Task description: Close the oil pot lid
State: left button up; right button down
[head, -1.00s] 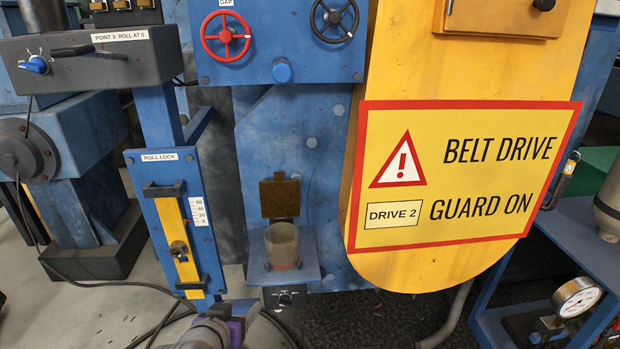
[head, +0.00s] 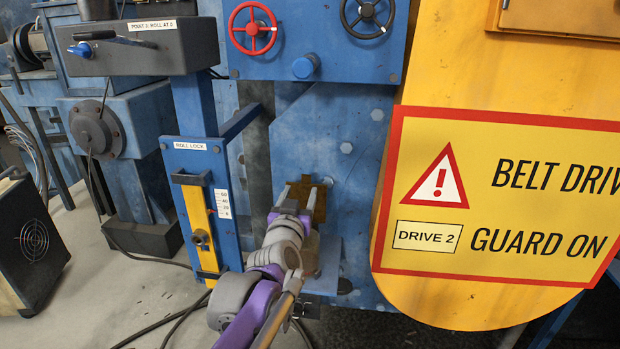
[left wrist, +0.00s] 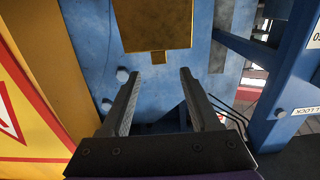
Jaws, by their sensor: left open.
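The oil pot lid, a square brass-brown plate (head: 320,203), stands open and upright against the blue machine panel. It fills the top middle of the left wrist view (left wrist: 153,24), with a small tab on its lower edge. My left gripper (head: 298,189) is open and empty, its fingers level with the lid in the head view. In the left wrist view both fingertips (left wrist: 160,75) point toward the lid, with a visible gap below its tab. The grey oil pot (head: 311,255) is mostly hidden behind my left arm. My right gripper is not in view.
The yellow belt drive guard (head: 440,290) stands close on the right. The blue roll lock post (head: 230,175) with a yellow slide stands on the left. A red handwheel (head: 252,28) is above. A small blue shelf (head: 325,280) sticks out under the pot.

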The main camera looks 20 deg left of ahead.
aim_at(306, 178)
pick_arm(q)
jog(key=x, duration=0.8)
jog(key=shift+w+p, duration=0.25)
jog(key=shift+p, duration=0.1)
grip_shut()
dwell(0.9)
